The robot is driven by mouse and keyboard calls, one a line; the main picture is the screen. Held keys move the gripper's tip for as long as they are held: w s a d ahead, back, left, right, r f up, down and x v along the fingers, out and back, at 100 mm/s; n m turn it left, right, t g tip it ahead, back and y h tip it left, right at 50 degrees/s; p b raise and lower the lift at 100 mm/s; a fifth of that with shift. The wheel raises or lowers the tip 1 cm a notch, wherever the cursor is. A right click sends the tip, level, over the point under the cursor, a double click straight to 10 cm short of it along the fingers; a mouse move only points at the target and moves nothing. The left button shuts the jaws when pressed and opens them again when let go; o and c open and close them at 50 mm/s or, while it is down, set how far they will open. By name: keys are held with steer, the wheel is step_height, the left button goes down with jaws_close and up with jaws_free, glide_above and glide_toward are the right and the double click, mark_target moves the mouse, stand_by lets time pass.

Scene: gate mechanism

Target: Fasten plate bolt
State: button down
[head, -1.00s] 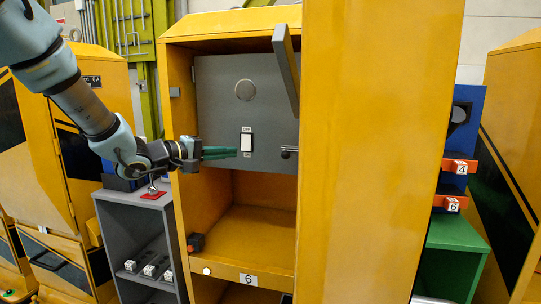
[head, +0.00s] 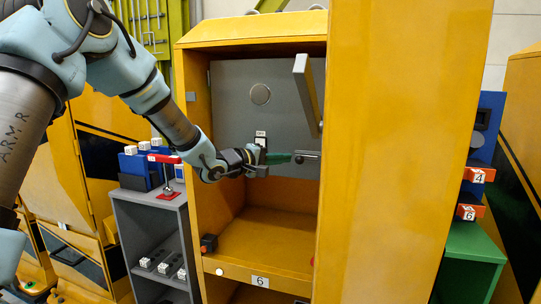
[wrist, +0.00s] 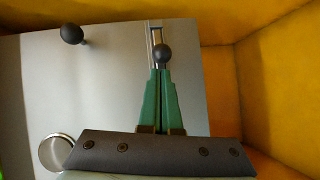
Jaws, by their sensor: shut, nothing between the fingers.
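The grey plate (head: 232,108) stands upright inside the yellow cabinet, and it fills much of the wrist view (wrist: 110,90). The plate bolt, with a black ball knob (wrist: 163,53) and a metal bar behind it, is near the plate's edge; it also shows at the plate's right side in the head view (head: 308,154). My gripper (head: 293,158) has green fingers, pressed together and empty. Its fingertips (wrist: 162,70) are right at the knob, which overlaps them in the wrist view. I cannot tell whether they touch. The bolt's far end is unclear.
A grey bar (head: 306,88) juts out at the upper right. Another black knob (wrist: 72,33) stands on the plate. The cabinet's side wall (wrist: 285,80) is close. A grey shelf (head: 150,215) stands left.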

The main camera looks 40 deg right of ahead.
mark_target(299, 159)
steer(key=shift+s+d, duration=0.2)
steer(key=shift+s+d, duration=0.55)
steer(key=shift+s, duration=0.3)
steer(key=shift+s+d, duration=0.5)
steer(key=shift+s, duration=0.35)
